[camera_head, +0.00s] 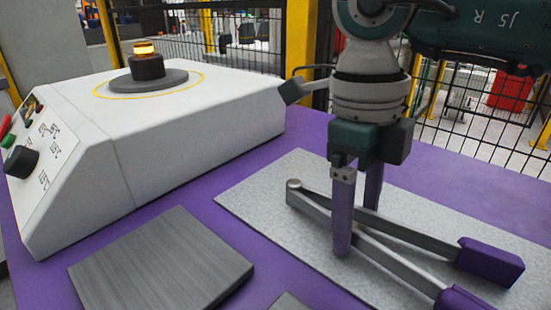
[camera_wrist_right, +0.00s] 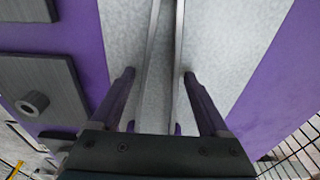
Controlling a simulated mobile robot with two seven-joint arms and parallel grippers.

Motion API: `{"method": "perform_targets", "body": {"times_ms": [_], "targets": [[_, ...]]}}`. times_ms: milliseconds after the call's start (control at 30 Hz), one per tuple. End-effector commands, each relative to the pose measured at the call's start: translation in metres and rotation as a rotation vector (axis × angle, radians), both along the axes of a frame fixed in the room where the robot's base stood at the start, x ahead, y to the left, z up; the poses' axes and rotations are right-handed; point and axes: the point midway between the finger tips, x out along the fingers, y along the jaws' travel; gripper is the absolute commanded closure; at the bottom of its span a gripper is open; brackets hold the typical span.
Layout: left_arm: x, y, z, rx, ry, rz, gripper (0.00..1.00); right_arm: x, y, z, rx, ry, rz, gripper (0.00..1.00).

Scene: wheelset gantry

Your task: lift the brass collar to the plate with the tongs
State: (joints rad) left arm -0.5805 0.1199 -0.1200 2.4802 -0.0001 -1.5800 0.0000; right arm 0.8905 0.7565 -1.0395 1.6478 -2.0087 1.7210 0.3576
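The tongs (camera_head: 380,236) lie on a pale grey mat (camera_head: 262,206), with a pivot at the left end and purple handles (camera_head: 490,262) at the right. Their two metal arms also show in the right wrist view (camera_wrist_right: 152,70). My right gripper (camera_head: 357,225) points down over the tongs. It is open, with the arms between its purple fingers (camera_wrist_right: 159,74); contact cannot be told. A glowing orange-yellow ring, apparently the brass collar (camera_head: 144,48), sits on the dark round stand of the white machine. A dark grey plate (camera_head: 160,265) lies at the front left. My left gripper is not in view.
The white machine (camera_head: 180,120) with knob and buttons fills the left back. A second dark plate (camera_wrist_right: 60,72) with a short round post (camera_wrist_right: 32,103) shows in the wrist view. The purple table (camera_head: 310,130) is bare behind the mat. Fencing stands behind.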

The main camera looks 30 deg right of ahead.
Motion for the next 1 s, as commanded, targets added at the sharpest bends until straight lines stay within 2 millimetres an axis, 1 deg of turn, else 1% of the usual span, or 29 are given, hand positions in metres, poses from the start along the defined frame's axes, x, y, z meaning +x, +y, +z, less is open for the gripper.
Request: {"method": "perform_targets", "body": {"times_ms": [33, 333, 567, 667, 767, 1000], "targets": [[0.0, 0.0, 0.0, 0.0, 0.0, 0.0, 0.5, 0.0, 0.0, 0.0, 0.0, 0.0, 0.0, 0.28], [0.0, 0.0, 0.0, 0.0, 0.0, 0.0, 0.5, 0.0, 0.0, 0.0, 0.0, 0.0, 0.0, 0.62], [0.0, 0.0, 0.0, 0.0, 0.0, 0.0, 0.5, 0.0, 0.0, 0.001, 0.0, 0.0, 0.0, 0.62], [0.0, 0.0, 0.006, 0.0, 0.0, 0.0, 0.5, 0.0, 0.0, 0.007, 0.0, -0.001, 0.0, 0.62], [0.0, 0.0, 0.017, 0.0, 0.0, 0.0, 0.5, 0.0, 0.0, 0.019, 0.0, -0.001, 0.0, 0.62], [0.0, 0.0, 0.048, 0.0, 0.0, 0.0, 0.5, 0.0, 0.0, 0.057, 0.0, 0.0, 0.001, 0.62]]}}
